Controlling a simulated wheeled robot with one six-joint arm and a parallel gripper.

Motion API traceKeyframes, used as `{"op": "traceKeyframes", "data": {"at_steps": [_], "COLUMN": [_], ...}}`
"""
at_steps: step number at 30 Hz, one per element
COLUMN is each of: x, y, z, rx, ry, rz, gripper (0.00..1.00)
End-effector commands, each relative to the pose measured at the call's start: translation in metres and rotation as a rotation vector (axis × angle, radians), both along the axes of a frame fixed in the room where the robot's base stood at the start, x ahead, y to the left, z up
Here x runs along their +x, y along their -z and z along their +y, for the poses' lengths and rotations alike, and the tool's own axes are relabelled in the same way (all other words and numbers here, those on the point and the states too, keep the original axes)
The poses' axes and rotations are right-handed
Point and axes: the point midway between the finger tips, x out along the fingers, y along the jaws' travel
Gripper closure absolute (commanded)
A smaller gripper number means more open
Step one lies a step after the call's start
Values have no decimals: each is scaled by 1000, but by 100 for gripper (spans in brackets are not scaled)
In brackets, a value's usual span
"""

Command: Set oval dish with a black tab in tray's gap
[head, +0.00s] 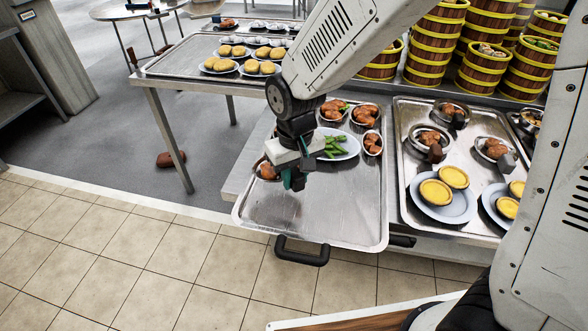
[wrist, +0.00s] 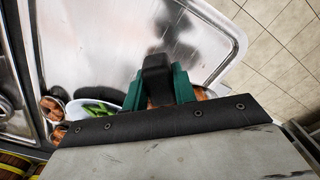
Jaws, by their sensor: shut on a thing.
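My gripper (head: 292,181) has green fingers and is over the left part of the near metal tray (head: 335,220). In the wrist view the green fingers (wrist: 158,88) are shut on a black tab (wrist: 157,72). The oval dish of brown food (head: 267,172) shows just left of my gripper; a sliver of it shows beside the fingers in the wrist view (wrist: 205,93). Most of the dish is hidden by my gripper, and I cannot tell whether it touches the tray. The tray's front part is bare.
A white plate of greens (head: 341,147) and several small dishes of brown food (head: 364,116) fill the tray's back. A second tray (head: 408,180) with tarts and tabbed dishes stands at the right. Wooden steamer towers (head: 435,48) stand behind. A black handle (head: 302,252) juts out in front.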

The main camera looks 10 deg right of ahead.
Motion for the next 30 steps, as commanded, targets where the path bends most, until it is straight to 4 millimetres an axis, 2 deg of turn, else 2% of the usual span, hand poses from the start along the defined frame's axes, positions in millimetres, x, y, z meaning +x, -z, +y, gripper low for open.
{"op": "traceKeyframes", "data": {"at_steps": [7, 21, 30], "x": [-4, -3, -3], "y": [0, 47, 60], "z": [1, 0, 0], "rx": [0, 0, 0], "ry": [-4, -3, -3], "rz": [-1, 0, -1], "gripper": [100, 100, 100]}}
